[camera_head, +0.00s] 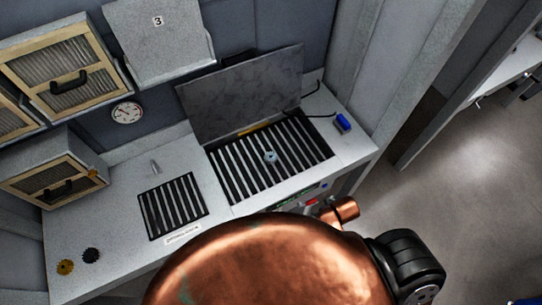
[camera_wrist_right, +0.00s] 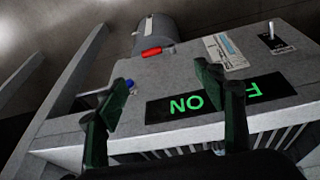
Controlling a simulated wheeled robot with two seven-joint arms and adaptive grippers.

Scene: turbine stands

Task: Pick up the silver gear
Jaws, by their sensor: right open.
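The silver gear (camera_head: 271,157) lies on the larger slatted grate (camera_head: 245,178) in the head view, near the middle of its slats. It is small there, and I do not make it out in the right wrist view. My right gripper (camera_wrist_right: 160,85) is open and empty in the right wrist view. Its two dark green fingers stand apart in front of a grey panel (camera_wrist_right: 130,75) with green lettering. I see no gripper in the head view, so I cannot tell the right gripper's distance to the gear there. My left gripper is not in view.
A tilted grey lid (camera_head: 240,95) stands behind the larger grate. A smaller grate (camera_head: 172,207) is to its left. A yellow gear (camera_head: 65,267) and a black gear (camera_head: 91,255) lie at the counter's left. A blue object (camera_head: 343,122) sits at the right corner.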

